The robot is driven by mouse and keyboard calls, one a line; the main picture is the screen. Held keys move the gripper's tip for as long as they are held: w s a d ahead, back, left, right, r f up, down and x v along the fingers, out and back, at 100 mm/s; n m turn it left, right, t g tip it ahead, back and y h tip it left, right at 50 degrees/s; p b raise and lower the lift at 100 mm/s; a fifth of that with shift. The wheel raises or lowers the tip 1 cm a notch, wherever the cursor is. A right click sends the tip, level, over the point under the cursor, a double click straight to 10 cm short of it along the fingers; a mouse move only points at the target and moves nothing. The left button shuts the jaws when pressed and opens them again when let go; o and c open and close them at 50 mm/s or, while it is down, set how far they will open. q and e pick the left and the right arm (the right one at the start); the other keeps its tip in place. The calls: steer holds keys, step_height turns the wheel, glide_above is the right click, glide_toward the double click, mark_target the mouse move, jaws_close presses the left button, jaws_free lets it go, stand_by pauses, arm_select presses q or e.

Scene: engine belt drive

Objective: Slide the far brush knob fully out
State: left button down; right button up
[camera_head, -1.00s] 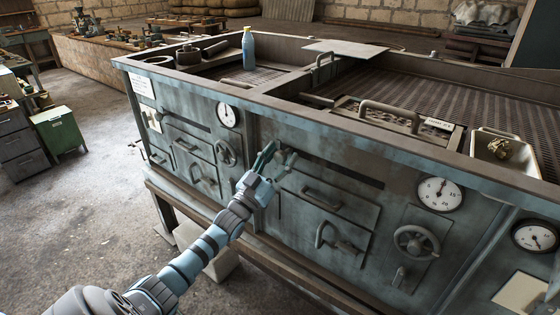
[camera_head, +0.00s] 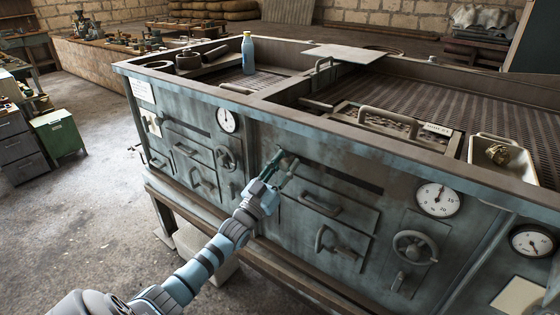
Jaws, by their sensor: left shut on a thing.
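My left gripper (camera_head: 284,163) is at the front panel (camera_head: 262,140) of the large grey-blue metal machine, by the left end of a dark horizontal slot (camera_head: 342,174). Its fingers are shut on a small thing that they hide. I cannot make out the far brush knob as a separate shape, so whether it is the thing held cannot be told by sight. My right gripper is not in view.
Drawer handles, a round gauge (camera_head: 437,200) and a handwheel (camera_head: 415,247) stand out from the panel right of my gripper. Another gauge (camera_head: 227,121) is to its left. A blue bottle (camera_head: 248,53) and a metal tray (camera_head: 501,160) are on top.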

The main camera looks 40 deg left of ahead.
arm_select(q)
steer(key=d+p, duration=0.3)
steer(key=d, duration=0.6)
steer(key=shift+w+r, duration=0.1)
steer(key=shift+r, duration=0.05)
steer(key=d, duration=0.6)
steer(key=d+p, duration=0.1)
steer(key=d, duration=0.6)
steer(key=shift+w+f, duration=0.1)
steer(key=shift+f, duration=0.1)
steer(key=shift+d, duration=0.2)
steer(key=shift+f, duration=0.1)
